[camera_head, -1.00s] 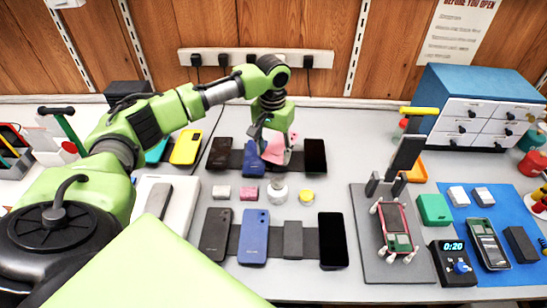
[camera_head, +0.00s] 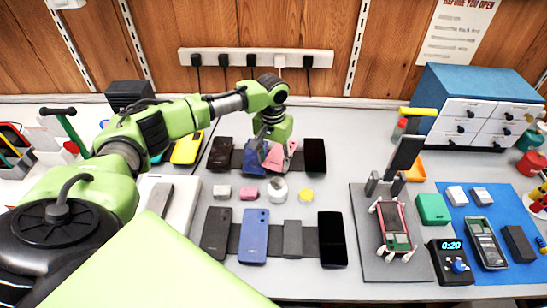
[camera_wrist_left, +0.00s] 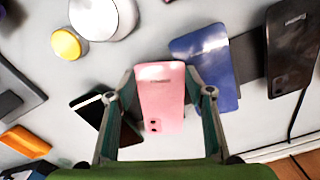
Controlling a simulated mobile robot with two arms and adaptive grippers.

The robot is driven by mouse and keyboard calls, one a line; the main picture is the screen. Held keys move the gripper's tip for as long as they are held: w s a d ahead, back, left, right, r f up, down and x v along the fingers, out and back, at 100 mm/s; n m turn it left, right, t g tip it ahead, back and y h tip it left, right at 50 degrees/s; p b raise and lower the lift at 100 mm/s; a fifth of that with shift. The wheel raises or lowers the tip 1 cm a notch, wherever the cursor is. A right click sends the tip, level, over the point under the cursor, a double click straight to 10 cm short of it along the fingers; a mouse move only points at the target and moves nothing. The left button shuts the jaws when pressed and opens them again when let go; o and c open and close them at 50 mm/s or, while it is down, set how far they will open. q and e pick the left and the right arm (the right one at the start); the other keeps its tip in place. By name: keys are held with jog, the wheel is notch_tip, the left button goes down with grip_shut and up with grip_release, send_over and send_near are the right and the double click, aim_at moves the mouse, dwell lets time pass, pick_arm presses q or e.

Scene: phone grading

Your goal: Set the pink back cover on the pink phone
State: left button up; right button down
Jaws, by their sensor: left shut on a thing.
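The pink back cover (camera_head: 286,161) is between the fingers of my left gripper (camera_head: 270,146), at the back row of phones. In the left wrist view, the pink cover (camera_wrist_left: 161,97) shows its lens end towards the gripper (camera_wrist_left: 159,92), with a finger on each long side. My left gripper is shut on it. Whether it is clear of the table is hard to tell. The pink phone (camera_head: 396,225) stands in clamps on the grey mat at right, its back open and a green board showing. My right gripper is not in view.
A blue phone (camera_wrist_left: 206,62) lies askew beside the held cover, over a dark strip. A black phone (camera_head: 315,156) is to its right. A white round pot (camera_head: 278,190) and yellow disc (camera_head: 306,195) stand in front. A dark upright stand (camera_head: 403,155) rises behind the pink phone.

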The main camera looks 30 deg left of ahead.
pick_arm(q)
jog(key=shift+f, duration=0.15)
jog(key=o, duration=0.9)
notch_tip(320, 180, up, 13)
jog(key=shift+r+b, duration=0.1)
jog(key=shift+b, duration=0.55)
